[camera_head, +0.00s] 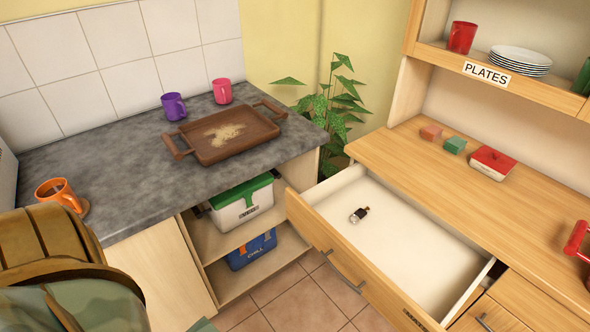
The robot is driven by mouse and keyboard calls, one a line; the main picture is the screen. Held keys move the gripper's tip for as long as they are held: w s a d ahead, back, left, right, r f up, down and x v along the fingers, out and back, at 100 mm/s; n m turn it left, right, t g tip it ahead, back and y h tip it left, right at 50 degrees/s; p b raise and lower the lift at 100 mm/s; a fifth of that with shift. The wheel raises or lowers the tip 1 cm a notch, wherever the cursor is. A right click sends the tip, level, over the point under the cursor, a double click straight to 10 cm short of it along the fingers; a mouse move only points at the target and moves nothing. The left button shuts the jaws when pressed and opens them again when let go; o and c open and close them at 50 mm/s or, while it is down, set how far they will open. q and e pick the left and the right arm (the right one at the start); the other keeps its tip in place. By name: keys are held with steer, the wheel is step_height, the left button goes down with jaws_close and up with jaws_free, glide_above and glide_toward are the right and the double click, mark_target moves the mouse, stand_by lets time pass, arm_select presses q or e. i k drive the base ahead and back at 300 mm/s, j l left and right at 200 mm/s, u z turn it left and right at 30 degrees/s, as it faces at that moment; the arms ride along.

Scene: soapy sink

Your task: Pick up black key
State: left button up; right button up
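A small black item with a silvery part, which looks like the black key (360,214), lies on the white floor of an open drawer (403,254). Neither of my grippers shows in the head view.
At left, a grey counter (120,180) holds mugs and a brown tray (222,134). A brown and green bag (60,260) fills the lower left. Tiled floor lies between.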

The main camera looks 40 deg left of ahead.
mark_target(360, 213)
steer(key=u, duration=0.7)
